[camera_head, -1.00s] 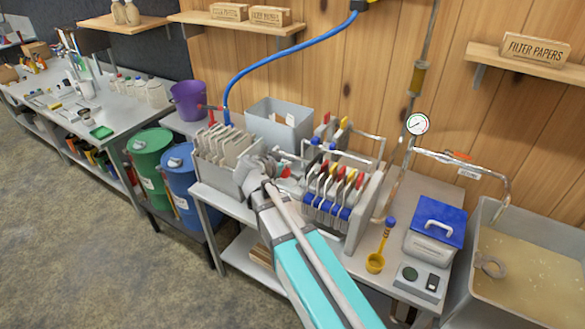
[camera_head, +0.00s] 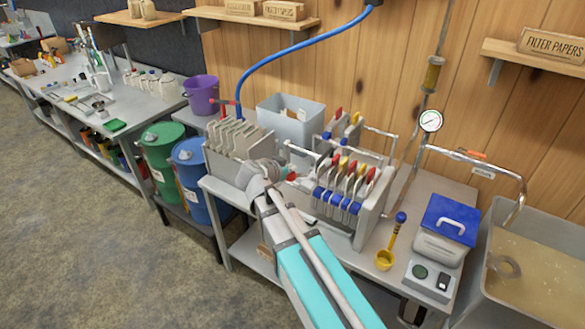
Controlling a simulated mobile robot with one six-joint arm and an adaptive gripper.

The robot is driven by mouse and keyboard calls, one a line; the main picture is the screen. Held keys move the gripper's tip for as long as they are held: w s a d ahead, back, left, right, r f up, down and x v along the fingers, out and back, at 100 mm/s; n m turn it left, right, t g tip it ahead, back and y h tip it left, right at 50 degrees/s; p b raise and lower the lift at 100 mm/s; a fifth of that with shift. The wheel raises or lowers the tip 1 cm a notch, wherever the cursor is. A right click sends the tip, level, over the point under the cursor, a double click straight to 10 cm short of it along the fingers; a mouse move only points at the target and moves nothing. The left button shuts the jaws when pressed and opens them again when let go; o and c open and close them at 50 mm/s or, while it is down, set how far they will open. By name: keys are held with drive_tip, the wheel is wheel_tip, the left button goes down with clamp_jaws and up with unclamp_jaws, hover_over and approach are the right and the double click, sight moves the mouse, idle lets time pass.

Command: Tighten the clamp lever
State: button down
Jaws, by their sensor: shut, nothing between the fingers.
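A filter press with a row of plates and coloured handles (camera_head: 340,190) stands on the metal bench. A grey plate rack (camera_head: 237,142) stands left of it. My gripper (camera_head: 287,173) is between the two, at the left end of the press, shut and empty. My own wrist hides much of it. A small red part (camera_head: 292,177) shows right at the gripper; I cannot tell if it is the clamp lever or whether my fingers touch it. A red handle (camera_head: 222,103) also stands up behind the rack.
A grey bin (camera_head: 284,115) stands behind. A yellow scoop (camera_head: 385,259) and a blue-lidded box (camera_head: 447,221) are to the right, before the syrup pan (camera_head: 540,250). Green (camera_head: 160,160) and blue (camera_head: 190,175) drums stand left. The floor at lower left is clear.

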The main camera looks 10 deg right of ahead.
drive_tip(key=shift+s+f, duration=0.15)
drive_tip(key=shift+s, duration=0.15)
drive_tip(key=shift+w+d+r+p, duration=0.1)
drive_tip(key=shift+w+r+p, duration=0.2)
drive_tip(key=shift+r+p, duration=0.4)
drive_tip(key=shift+w+d+r+p, duration=0.3)
drive_tip(key=shift+d+r+p, duration=0.1)
drive_tip(key=shift+r+p, duration=0.25)
drive_tip(key=shift+w+d+r+p, duration=0.3)
drive_tip(key=shift+d+r+p, duration=0.05)
drive_tip(key=shift+r+p, duration=0.25)
drive_tip(key=f+p+v, duration=0.2)
drive_tip(key=v, duration=0.7)
drive_tip(key=shift+s+a+r, duration=0.15)
drive_tip(key=shift+s+a, duration=0.35)
drive_tip(key=shift+s, duration=0.05)
drive_tip(key=s+d+f+n+g+y, duration=0.8)
drive_tip(key=s+d+f+n+g, duration=0.1)
drive_tip(key=s+d, duration=0.3)
drive_tip(key=shift+s+d+f+y, duration=0.25)
drive_tip(key=shift+d+f+y, duration=0.15)
drive_tip(key=shift+d+f, duration=0.3)
